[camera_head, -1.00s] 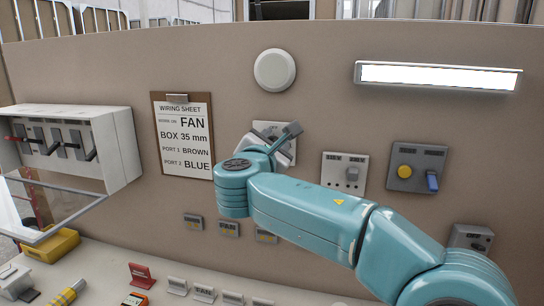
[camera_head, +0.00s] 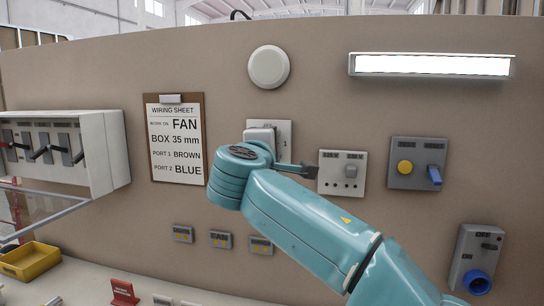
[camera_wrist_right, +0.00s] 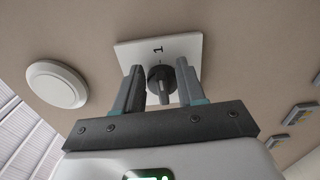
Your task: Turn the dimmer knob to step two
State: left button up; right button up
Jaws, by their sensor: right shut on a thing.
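The dimmer's white wall plate (camera_head: 284,128) is at the middle of the wall in the head view, with the mark "1" showing. My right wrist and arm hide its knob there. In the right wrist view the dark round dimmer knob (camera_wrist_right: 161,78) sits on the white plate (camera_wrist_right: 137,52) below the mark "1". My right gripper (camera_wrist_right: 163,88) has one finger on each side of the knob and is shut on it. My left gripper is not in view.
A socket plate (camera_head: 342,173) and a grey panel with a yellow button and blue lever (camera_head: 417,163) are to the right. A wiring sheet (camera_head: 174,140) hangs at left, beside a breaker box (camera_head: 100,150). A round white fixture (camera_head: 268,67) is above.

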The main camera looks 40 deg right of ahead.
jog(key=shift+w+a+f+m+b, duration=0.25)
jog(key=shift+m+b, duration=0.9)
jog(key=shift+m, duration=1.9)
jog(key=shift+w+a+f+m+b, duration=0.2)
jog(key=shift+m+b, duration=0.95)
jog(key=shift+m, duration=1.85)
jog(key=shift+w+a+f+m+b, duration=0.1)
jog(key=shift+w+f+m+b, duration=0.2)
jog(key=shift+m+b, duration=1.8)
jog(key=shift+s+m+p, duration=0.1)
jog(key=shift+m+p, duration=0.85)
jog(key=shift+m, duration=0.2)
jog(key=o, duration=1.1)
jog(key=shift+f, duration=0.1)
jog(key=shift+c, duration=0.2)
